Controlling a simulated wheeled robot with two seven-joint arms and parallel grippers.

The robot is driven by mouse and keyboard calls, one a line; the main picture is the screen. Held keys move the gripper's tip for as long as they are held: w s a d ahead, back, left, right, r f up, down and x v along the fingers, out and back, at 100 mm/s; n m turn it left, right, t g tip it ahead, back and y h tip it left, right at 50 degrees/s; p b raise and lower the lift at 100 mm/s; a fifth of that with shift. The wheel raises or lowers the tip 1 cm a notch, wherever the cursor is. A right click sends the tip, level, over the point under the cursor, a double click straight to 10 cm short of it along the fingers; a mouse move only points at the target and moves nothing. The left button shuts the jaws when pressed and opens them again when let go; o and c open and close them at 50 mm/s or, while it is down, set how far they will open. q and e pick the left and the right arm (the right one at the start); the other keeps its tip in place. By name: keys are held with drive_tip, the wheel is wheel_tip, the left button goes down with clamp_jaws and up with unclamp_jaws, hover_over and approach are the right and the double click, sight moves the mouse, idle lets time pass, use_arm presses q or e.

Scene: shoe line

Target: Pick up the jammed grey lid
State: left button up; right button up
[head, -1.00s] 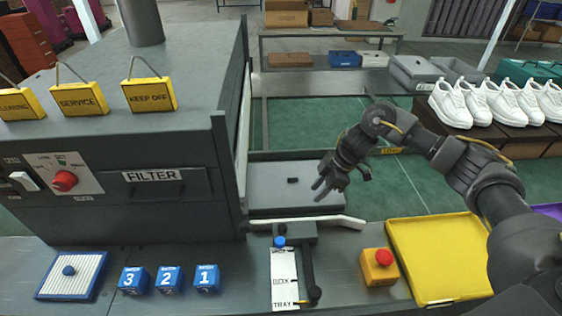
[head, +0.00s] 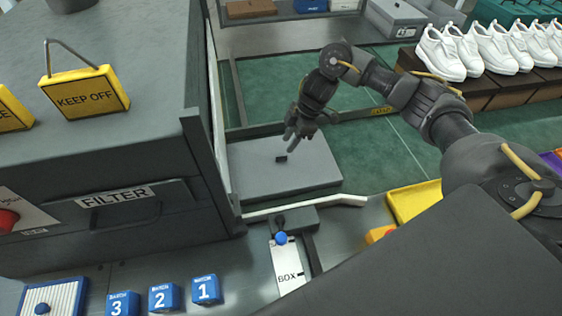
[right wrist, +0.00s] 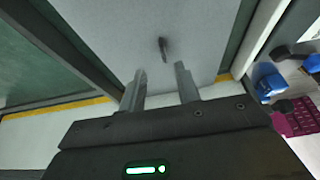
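The grey lid (head: 305,176) lies flat beside the dark machine in the head view, with a small black knob (head: 281,158) on top. In the right wrist view the lid (right wrist: 110,30) fills the upper middle, and its knob (right wrist: 163,48) stands just beyond the fingers. My right gripper (head: 290,145) is close to the knob from above. In the right wrist view its two fingers (right wrist: 160,82) are apart with nothing between them. My left gripper does not show.
The dark machine with the FILTER drawer (head: 118,197) stands left of the lid. A pale bar (head: 305,204) runs along the lid's near side. A BOX lever plate (head: 287,265), blue numbered blocks (head: 163,297) and a yellow tray (head: 413,202) are nearer. White shoes (head: 440,55) stand at right.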

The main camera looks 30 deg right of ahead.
sight(282, 157)
drive_tip(key=shift+s+x, duration=0.15)
drive_tip(key=shift+x, duration=1.4)
drive_tip(key=shift+s+x, duration=0.15)
drive_tip(key=shift+x, duration=1.35)
clamp_jaws()
